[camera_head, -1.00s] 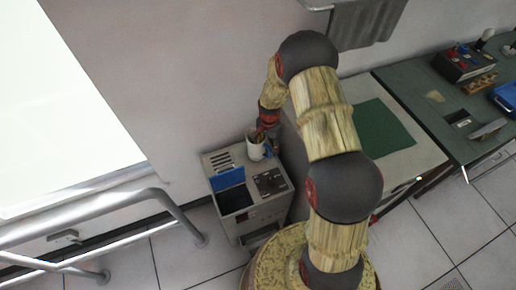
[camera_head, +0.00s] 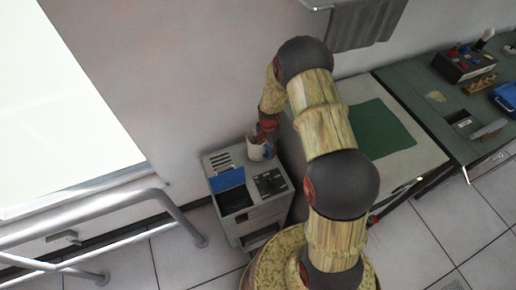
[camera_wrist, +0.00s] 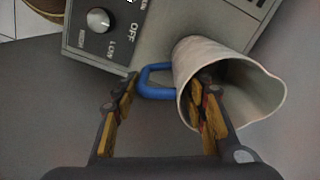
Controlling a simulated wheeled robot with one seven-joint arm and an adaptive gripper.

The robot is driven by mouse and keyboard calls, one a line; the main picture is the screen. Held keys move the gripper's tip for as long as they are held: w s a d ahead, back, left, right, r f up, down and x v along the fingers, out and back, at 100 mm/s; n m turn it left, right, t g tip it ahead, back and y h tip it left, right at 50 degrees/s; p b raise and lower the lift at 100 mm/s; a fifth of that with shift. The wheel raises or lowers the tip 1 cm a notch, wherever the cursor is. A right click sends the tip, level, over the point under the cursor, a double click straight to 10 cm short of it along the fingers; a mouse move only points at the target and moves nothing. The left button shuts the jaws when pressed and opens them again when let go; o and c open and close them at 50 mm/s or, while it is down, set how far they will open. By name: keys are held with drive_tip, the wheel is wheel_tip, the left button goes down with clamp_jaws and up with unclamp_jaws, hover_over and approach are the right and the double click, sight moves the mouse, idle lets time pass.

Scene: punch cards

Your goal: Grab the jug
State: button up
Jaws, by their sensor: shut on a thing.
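The jug (camera_head: 256,149) is white with a blue handle and stands on the back right of a grey machine's top in the head view. In the wrist view the jug (camera_wrist: 205,57) appears at the right with its mouth toward the camera. My gripper (camera_wrist: 160,95) has one finger inside the jug's mouth and the other outside, by the blue handle (camera_wrist: 153,80). The jug's wall and handle lie between the fingers. In the head view my gripper (camera_head: 268,132) is at the jug's rim, and its fingertips are mostly hidden.
The grey machine (camera_head: 262,213) has a blue flap, an open dark bin and a control panel with a knob (camera_wrist: 98,20). A wall stands close behind it. To the right is a table (camera_head: 413,164) with a green mat. A metal rail (camera_head: 172,208) runs at the left.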

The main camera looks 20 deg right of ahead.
drive_tip(key=shift+s+f, duration=0.1)
drive_tip(key=shift+s, duration=0.05)
drive_tip(key=c, duration=0.6)
clamp_jaws()
